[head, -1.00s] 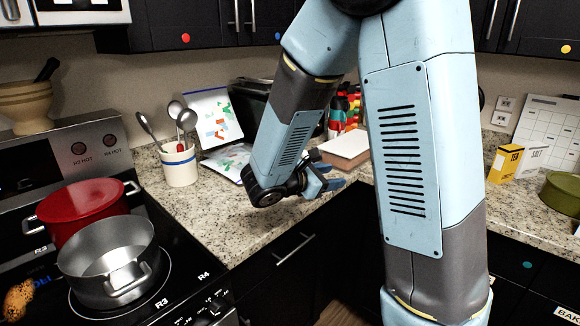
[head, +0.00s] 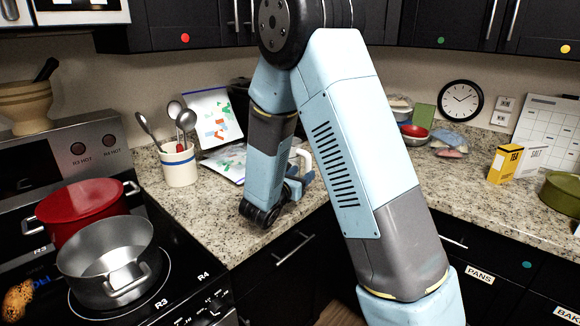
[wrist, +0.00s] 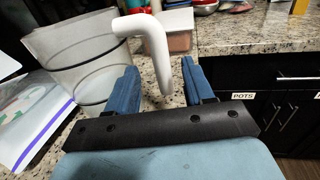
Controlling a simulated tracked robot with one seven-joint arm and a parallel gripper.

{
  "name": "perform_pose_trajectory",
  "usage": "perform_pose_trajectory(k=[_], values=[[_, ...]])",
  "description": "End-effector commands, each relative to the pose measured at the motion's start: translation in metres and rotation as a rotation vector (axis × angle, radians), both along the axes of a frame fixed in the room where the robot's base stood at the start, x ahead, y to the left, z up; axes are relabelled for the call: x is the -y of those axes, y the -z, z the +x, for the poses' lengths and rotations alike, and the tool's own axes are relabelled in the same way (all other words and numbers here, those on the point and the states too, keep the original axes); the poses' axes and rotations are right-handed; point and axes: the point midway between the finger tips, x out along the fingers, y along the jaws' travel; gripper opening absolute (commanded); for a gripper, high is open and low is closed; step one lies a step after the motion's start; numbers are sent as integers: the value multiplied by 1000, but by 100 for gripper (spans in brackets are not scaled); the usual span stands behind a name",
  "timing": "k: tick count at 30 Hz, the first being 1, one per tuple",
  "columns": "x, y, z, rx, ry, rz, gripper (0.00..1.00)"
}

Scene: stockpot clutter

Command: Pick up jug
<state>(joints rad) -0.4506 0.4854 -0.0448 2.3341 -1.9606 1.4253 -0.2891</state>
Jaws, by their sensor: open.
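The jug (wrist: 75,50) is a grey, see-through vessel with a dark band and a white handle (wrist: 155,45), at the upper left of the wrist view. In the head view only its white handle (head: 304,160) shows beside my arm; its body is hidden there. My gripper (wrist: 160,84) is open, with its blue fingers apart. The handle's lower end appears between the two fingers in the wrist view, and I cannot tell whether it touches either. In the head view my gripper (head: 299,184) is low over the counter, partly hidden by my arm.
Left of the jug are a zip bag (wrist: 35,118) and a utensil crock (head: 180,165). A box (wrist: 180,32) stands behind the handle. A steel pot (head: 107,262) and a red pot (head: 88,208) sit on the stove. The counter edge drops to dark cabinets.

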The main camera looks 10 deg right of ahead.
Motion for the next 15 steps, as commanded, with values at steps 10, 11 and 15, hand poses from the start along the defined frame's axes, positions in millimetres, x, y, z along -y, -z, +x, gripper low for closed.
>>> perform_pose_trajectory(k=[10,11,15], values=[[14,2,14,-1,1,0,52],[16,3,16,-1,1,0,52],[27,8,28,0,3,0,52]])
